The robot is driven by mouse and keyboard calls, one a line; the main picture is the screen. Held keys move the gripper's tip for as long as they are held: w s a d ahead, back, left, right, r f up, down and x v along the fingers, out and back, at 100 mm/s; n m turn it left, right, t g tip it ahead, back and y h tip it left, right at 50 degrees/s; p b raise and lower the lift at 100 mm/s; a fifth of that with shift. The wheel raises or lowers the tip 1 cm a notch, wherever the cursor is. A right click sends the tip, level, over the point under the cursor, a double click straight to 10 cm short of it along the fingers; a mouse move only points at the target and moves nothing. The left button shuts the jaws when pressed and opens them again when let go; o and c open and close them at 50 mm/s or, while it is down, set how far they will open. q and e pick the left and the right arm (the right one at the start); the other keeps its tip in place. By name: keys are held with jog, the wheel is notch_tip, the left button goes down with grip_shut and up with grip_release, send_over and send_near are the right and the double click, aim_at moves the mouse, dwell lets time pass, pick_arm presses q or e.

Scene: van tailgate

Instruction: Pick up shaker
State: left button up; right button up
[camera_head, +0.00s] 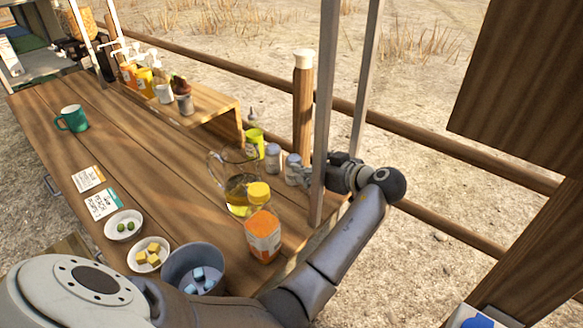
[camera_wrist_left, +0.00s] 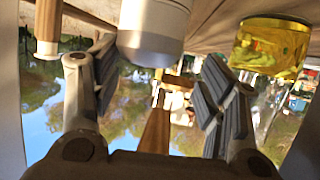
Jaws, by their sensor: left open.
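Two small grey-and-white shakers stand side by side near the table's right edge in the head view: a nearer shaker (camera_head: 292,170) and a farther shaker (camera_head: 272,158). I cannot tell which one the task means. My left gripper (camera_head: 308,172) is just right of the nearer shaker, partly behind a metal post. In the left wrist view my left gripper (camera_wrist_left: 160,88) is open with nothing held. A white-and-grey shaker (camera_wrist_left: 152,30) shows at the top, between the spread fingers in the picture; I cannot tell how deep between them. My right gripper is not in view.
Bowls (camera_head: 172,262) fill the near edge. A metal post (camera_head: 325,110) rises beside my gripper. The table's middle (camera_head: 150,150) is clear.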

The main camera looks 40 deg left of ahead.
aim_at(299, 163)
pick_arm(q)
jog(key=p+x, duration=0.1)
jog(key=x, duration=0.4)
jog(key=shift+w+a+f, duration=0.1)
jog(key=shift+a+f, duration=0.1)
jog(key=shift+a, duration=0.1)
jog(key=shift+r, duration=0.1)
jog(key=c, duration=1.1)
